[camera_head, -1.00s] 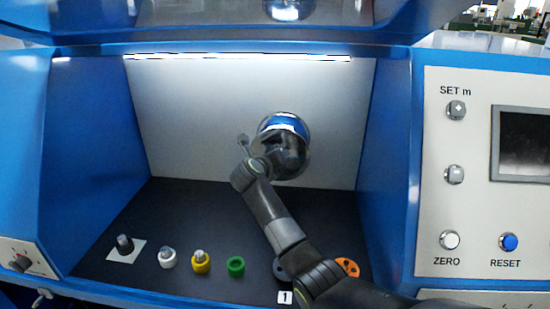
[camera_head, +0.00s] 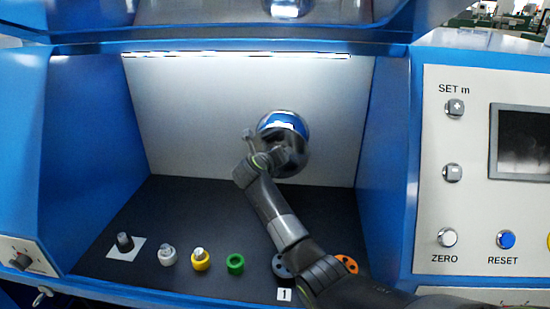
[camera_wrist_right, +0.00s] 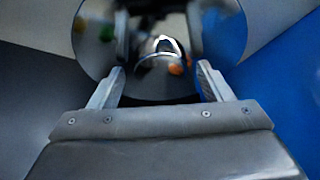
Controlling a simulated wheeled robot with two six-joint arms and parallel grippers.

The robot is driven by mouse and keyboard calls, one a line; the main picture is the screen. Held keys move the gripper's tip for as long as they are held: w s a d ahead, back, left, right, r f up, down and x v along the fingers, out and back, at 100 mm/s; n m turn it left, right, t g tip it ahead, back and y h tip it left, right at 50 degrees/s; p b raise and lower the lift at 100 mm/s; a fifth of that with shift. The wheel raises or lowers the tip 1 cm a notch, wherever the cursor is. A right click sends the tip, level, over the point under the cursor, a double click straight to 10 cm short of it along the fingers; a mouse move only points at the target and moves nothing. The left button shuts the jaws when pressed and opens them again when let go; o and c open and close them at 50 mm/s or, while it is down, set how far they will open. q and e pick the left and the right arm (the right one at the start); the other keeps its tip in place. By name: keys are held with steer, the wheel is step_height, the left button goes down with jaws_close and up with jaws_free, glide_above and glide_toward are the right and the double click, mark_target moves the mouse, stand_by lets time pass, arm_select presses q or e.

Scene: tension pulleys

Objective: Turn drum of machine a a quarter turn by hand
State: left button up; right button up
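The drum (camera_head: 284,124) is a shiny, mirror-like round body on the pale back wall of the blue machine's bay. My right arm reaches up to it from below, and my right gripper (camera_head: 282,153) is in front of its lower part, partly hiding it. In the right wrist view the polished drum face (camera_wrist_right: 226,35) fills the top centre and reflects coloured spots. The two fingers of the right gripper (camera_wrist_right: 160,70) stand wide apart before it. I cannot tell whether the fingertips touch the drum. My left gripper is not in view.
On the dark bay floor (camera_head: 190,215) are a black knob (camera_head: 124,242) on a white square, and white (camera_head: 167,255), yellow (camera_head: 200,260), green (camera_head: 235,263), grey (camera_head: 281,266) and orange (camera_head: 347,263) pulleys. Blue side walls flank the bay. A control panel (camera_head: 470,210) is at right.

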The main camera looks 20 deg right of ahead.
steer(key=b+v, duration=0.4)
steer(key=v, duration=1.3)
steer(key=shift+s, duration=0.15)
steer(key=shift+a, duration=0.2)
stand_by(0.4)
